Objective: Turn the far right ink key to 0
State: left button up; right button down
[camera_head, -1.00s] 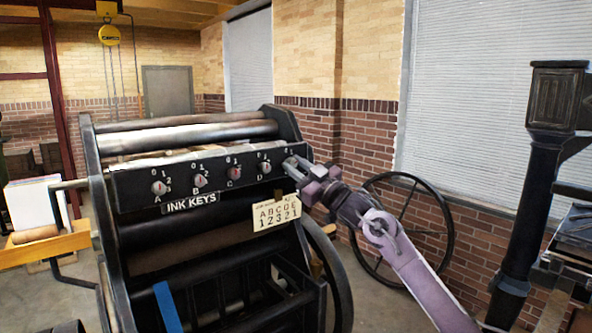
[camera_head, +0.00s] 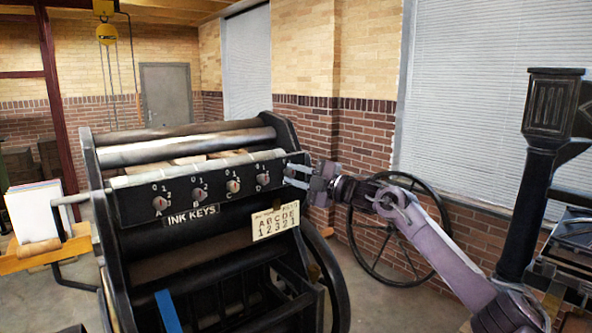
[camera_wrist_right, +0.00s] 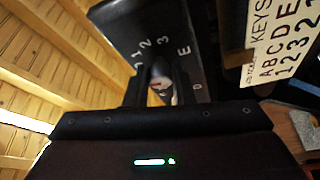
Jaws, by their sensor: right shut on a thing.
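The far right key, marked E, is hidden by my right gripper (camera_head: 290,176) in the head view. In the right wrist view the E key (camera_wrist_right: 160,80) shows as a pale knob with a small red mark, between the fingers of my right gripper (camera_wrist_right: 160,92). The numbers 1, 2 and 3 and the letter E are printed around it. The gripper is shut on this key. Where its pointer stands is unclear. My left gripper is not in view.
Key D (camera_head: 263,179) sits just left of my right gripper. A card (camera_head: 275,221) with letters and numbers hangs below the panel. A large spoked wheel (camera_head: 352,240) stands behind my right arm. A dark column (camera_head: 540,160) is at the right.

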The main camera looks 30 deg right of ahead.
jog(key=shift+n+g+p, duration=0.3)
jog(key=shift+n+p, duration=0.15)
jog(key=shift+n, duration=0.25)
jog(key=c, duration=1.2)
grip_release()
jog(key=shift+c, duration=0.2)
